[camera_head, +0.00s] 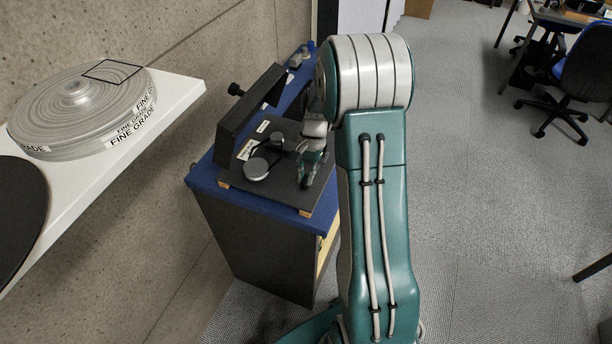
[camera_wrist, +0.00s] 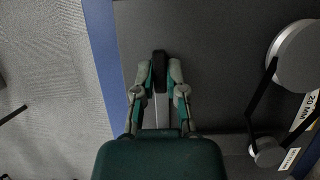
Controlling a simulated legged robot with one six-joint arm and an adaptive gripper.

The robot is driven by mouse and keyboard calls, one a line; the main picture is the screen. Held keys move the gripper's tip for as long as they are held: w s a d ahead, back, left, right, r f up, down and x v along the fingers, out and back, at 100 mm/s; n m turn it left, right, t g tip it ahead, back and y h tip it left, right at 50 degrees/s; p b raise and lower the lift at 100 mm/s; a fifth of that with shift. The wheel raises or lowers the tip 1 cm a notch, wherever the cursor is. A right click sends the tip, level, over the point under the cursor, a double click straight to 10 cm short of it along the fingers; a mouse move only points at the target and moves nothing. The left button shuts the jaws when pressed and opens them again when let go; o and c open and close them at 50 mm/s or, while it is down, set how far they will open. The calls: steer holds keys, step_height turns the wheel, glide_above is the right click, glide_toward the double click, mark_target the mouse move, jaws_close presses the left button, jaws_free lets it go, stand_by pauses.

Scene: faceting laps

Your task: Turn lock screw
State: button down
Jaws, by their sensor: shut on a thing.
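My gripper (camera_wrist: 160,78) is shut on a black upright piece, which looks like the lock screw's grip (camera_wrist: 159,62), in the wrist view. One finger is on each side of it, and a pale metal strip shows just below it, between the fingers. In the head view my gripper (camera_head: 308,168) is low over the right part of the dark machine plate (camera_head: 285,190). The screw is too small there to tell from the fingers. What lies under the fingers is hidden.
Two silver pulleys, a large one (camera_wrist: 300,55) and a small one (camera_wrist: 268,152), share a black belt right of my gripper. A dark slanted housing with a black knob (camera_head: 236,89) stands behind them.

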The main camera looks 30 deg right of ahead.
steer(key=shift+w+r, duration=0.15)
steer(key=c, duration=0.7)
jaws_free()
steer(key=shift+a, duration=0.1)
steer(key=v, duration=1.1)
steer(key=shift+r, duration=0.35)
